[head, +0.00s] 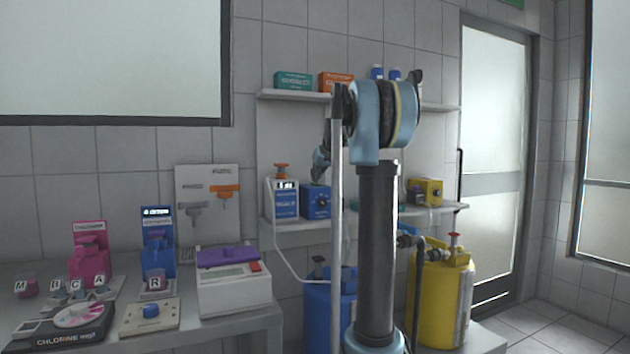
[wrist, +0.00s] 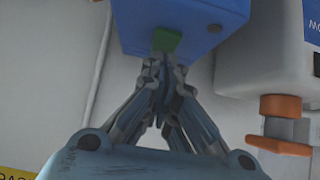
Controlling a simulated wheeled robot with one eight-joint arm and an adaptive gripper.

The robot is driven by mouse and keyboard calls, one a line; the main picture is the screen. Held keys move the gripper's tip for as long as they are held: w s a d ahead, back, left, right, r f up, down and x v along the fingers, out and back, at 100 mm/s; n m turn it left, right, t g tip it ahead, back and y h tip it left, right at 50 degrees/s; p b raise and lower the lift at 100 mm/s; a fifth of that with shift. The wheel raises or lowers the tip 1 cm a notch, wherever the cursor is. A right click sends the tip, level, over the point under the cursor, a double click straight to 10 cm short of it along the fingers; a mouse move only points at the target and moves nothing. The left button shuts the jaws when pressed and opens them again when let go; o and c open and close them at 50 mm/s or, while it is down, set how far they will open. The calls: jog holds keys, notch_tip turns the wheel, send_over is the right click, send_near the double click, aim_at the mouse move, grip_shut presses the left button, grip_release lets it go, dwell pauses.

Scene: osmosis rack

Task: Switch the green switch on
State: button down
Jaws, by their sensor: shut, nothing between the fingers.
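A green switch (wrist: 167,42) sits on the edge of a blue box (wrist: 190,18), which hangs in from the top of the wrist view. My gripper (wrist: 163,68) is shut and empty. Its fingertips are right at the green switch and cover part of it; I cannot tell if they touch. In the head view the blue box (head: 316,203) stands on the lower shelf with a dark knob on its front. My gripper (head: 320,174) points down just above its top. The green switch cannot be made out there.
A white and blue device (head: 284,204) with an orange valve (head: 281,171) stands close left of the blue box. A yellow box (head: 425,191) is further right on the lower shelf (head: 300,226). A bench with instruments is at left; blue and yellow tanks stand below.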

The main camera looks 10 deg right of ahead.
aim_at(317, 185)
jog(key=r, duration=0.2)
jog(key=s+r, duration=0.1)
jog(key=r, duration=0.1)
jog(key=shift+s+d, duration=0.1)
jog(key=shift+d, duration=0.05)
jog(key=v, duration=0.9)
jog(key=shift+s+f, duration=0.2)
jog(key=shift+f, duration=0.1)
jog(key=shift+w+r+t, duration=0.3)
jog(key=shift+w+t, duration=0.1)
jog(key=shift+w, duration=0.15)
jog(key=shift+w, duration=0.1)
